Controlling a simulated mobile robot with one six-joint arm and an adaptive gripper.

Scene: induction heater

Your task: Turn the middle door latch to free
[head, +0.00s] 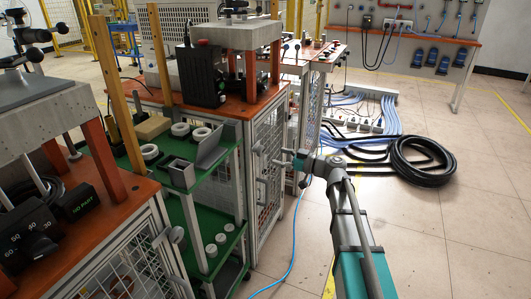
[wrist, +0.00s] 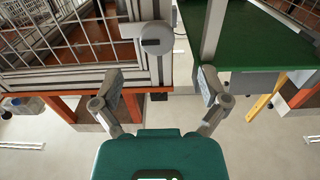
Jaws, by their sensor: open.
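The middle door (head: 270,190) is a metal-mesh door in a pale frame under the orange-topped cabinet. Its grey latch (head: 257,148) is small in the head view, at the door's left edge. In the wrist view the latch (wrist: 156,39) is a rounded grey knob on the door frame, beside the mesh. My gripper (head: 270,160) is close in front of the latch side of the door. In the wrist view my gripper (wrist: 160,92) has its two fingers wide apart with nothing between them. The latch shows beyond the fingertips, apart from them.
A green shelf cart (head: 207,171) with grey and white parts stands just left of the door; its green shelf (wrist: 260,45) shows at right in the wrist view. Another mesh cabinet (head: 120,270) is at front left. A coiled black hose (head: 422,163) lies on the floor at right.

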